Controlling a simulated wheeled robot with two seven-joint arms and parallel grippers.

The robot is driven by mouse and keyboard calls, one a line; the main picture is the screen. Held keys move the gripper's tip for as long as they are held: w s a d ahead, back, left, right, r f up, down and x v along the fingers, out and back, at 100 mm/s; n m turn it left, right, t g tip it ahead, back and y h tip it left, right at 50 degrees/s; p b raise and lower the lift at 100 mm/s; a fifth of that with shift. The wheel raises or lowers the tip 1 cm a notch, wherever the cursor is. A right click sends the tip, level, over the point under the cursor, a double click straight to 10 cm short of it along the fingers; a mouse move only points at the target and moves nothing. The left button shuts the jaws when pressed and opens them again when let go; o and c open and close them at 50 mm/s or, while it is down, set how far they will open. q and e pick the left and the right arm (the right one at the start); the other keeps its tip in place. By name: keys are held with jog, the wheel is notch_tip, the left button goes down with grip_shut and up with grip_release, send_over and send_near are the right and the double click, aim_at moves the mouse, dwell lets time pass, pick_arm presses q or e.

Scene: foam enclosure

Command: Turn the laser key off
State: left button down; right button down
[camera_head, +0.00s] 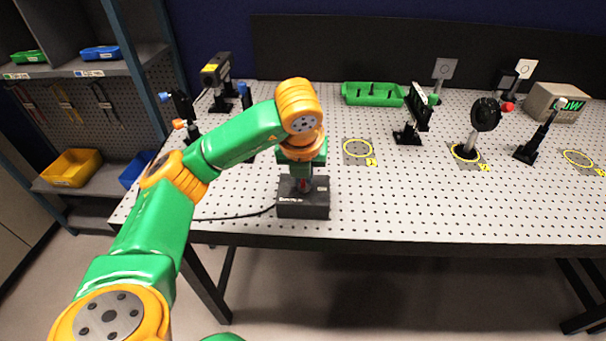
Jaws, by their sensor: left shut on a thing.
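A small black box (304,208) with pale lettering on its front stands near the front edge of the perforated table, left of centre. A cable runs from it to the left. My left gripper (303,183) points down over the top of the box and is shut on the small red and dark laser key there. The key is mostly hidden by the fingers, and its turn angle cannot be told. My right gripper is not in view.
The perforated table (420,205) carries a yellow-topped black device (216,70), a green tray (372,94), several black optics mounts and a meter box (556,102). Shelves with bins stand at the left. The table front right of the box is clear.

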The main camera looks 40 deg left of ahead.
pick_arm(q)
jog(key=shift+n, duration=0.3)
jog(key=c, duration=0.9)
grip_release()
jog(key=shift+w, duration=0.1)
jog(key=shift+c, duration=0.2)
jog(key=p+v, duration=0.2)
jog(key=v, duration=0.5)
jog(key=shift+p, duration=0.3)
